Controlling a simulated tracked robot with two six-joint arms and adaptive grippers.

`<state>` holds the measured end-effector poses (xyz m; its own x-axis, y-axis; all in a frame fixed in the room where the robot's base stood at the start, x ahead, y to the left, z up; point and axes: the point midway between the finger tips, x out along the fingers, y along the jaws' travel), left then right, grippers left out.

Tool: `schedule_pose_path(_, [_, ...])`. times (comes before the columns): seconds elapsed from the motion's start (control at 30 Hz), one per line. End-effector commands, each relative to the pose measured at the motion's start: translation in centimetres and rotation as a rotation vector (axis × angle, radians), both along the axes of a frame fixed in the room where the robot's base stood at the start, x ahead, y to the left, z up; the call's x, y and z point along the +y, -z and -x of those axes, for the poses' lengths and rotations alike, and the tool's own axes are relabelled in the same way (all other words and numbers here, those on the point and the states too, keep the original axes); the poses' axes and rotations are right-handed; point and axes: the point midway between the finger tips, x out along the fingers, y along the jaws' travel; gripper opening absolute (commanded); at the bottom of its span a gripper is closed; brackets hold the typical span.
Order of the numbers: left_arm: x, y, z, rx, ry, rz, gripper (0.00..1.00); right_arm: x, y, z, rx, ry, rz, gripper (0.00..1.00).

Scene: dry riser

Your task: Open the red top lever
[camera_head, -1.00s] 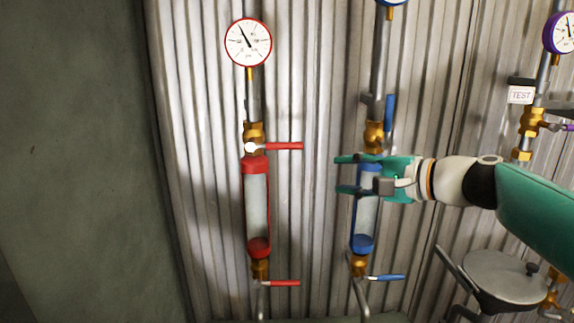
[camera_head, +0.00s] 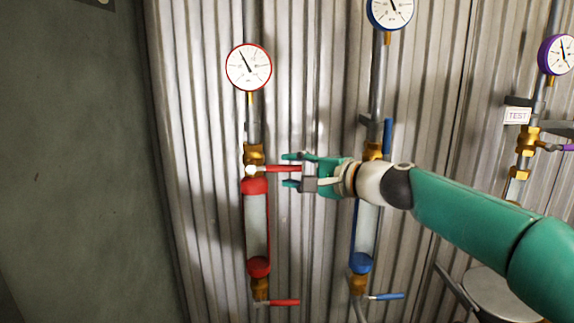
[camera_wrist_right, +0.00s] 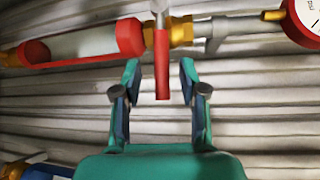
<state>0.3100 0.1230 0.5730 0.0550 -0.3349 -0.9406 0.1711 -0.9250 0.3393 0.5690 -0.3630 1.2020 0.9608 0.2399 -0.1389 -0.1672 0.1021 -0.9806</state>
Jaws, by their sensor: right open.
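The red top lever (camera_head: 283,168) sticks out horizontally to the right from the brass valve (camera_head: 254,155) above the red-capped sight tube (camera_head: 256,225). My right gripper (camera_head: 290,170) is open, with its fingers around the lever's free end in the head view. In the right wrist view the red lever (camera_wrist_right: 162,65) reaches down between the two open fingers (camera_wrist_right: 160,80), apart from both. Its tip lies between them. My left gripper is not in view.
A red lower lever (camera_head: 284,302) sits below the tube. A red-rimmed gauge (camera_head: 248,67) is above. A blue line with an upright blue lever (camera_head: 387,137) stands behind my right arm. A purple gauge (camera_head: 557,54) is far right. Corrugated wall (camera_head: 200,130) lies behind.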

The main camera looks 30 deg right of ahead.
Motion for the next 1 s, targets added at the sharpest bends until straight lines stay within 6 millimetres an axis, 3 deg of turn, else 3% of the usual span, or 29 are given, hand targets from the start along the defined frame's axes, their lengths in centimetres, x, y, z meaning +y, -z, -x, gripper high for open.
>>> schedule_pose_path(0.2, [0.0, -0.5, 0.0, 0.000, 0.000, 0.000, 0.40, 0.6, 0.3, -2.1, 0.000, -0.001, -0.001, 0.42])
schedule_pose_path(0.53, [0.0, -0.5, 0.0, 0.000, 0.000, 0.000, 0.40, 0.6, 0.3, -2.4, -0.001, -0.001, 0.000, 0.42])
schedule_pose_path(0.57, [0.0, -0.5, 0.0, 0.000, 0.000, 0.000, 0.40, 0.6, 0.3, -2.4, -0.001, -0.001, 0.000, 0.41])
schedule_pose_path(0.8, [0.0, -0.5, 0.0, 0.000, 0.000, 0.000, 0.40, 0.6, 0.3, -2.4, 0.000, -0.001, 0.000, 0.01])
schedule_pose_path(1.0, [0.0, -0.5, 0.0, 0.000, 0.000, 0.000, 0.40, 0.7, 0.4, -2.4, 0.002, -0.002, 0.000, 0.00])
